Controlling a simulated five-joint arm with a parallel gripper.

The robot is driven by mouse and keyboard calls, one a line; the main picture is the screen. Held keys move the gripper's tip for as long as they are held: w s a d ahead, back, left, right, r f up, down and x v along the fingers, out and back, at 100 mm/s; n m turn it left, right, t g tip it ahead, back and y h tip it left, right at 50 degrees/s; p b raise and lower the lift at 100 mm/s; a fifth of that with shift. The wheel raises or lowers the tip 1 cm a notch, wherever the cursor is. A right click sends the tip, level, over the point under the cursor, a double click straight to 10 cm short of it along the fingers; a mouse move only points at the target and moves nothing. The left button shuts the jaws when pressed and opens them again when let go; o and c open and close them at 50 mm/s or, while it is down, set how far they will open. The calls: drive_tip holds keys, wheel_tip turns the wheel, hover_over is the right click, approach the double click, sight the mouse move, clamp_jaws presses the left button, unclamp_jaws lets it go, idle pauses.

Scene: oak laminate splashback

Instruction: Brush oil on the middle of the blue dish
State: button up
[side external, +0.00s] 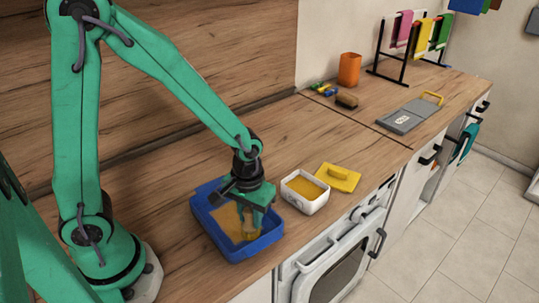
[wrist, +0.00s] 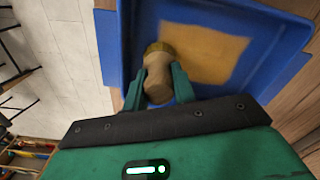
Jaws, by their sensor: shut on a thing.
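The blue dish (side external: 205,221) sits on the wooden counter in the side view, and its blue floor and walls fill the top of the wrist view (wrist: 262,20). A tan-yellow oily patch (wrist: 212,52) covers part of the dish floor. My gripper (side external: 257,205) is down over the dish, shut on a brush. The brush (wrist: 158,72) has a tan body and a darker yellow end, which overlaps the left edge of the patch in the wrist view. I cannot tell whether the bristles touch the floor. A white tub (side external: 291,198) holding golden oil stands just right of the dish.
A yellow lid (side external: 339,178) lies behind the tub. Farther back are an orange cup (side external: 349,69), a brown scrubbing brush (side external: 346,101), a grey board (side external: 408,117) and a towel rack (side external: 404,62). The counter's front edge runs close to the dish, above a white oven (side external: 330,270).

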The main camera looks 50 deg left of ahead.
drive_tip(key=shift+a, duration=0.8)
drive_tip(key=shift+a, duration=0.25)
drive_tip(key=shift+a, duration=0.8)
drive_tip(key=shift+a, duration=0.2)
drive_tip(key=shift+a, duration=0.8)
drive_tip(key=shift+w+a, duration=0.1)
drive_tip(key=shift+a, duration=0.15)
drive_tip(key=shift+a, duration=0.85)
drive_tip(key=shift+a, duration=0.25)
drive_tip(key=shift+a, duration=0.8)
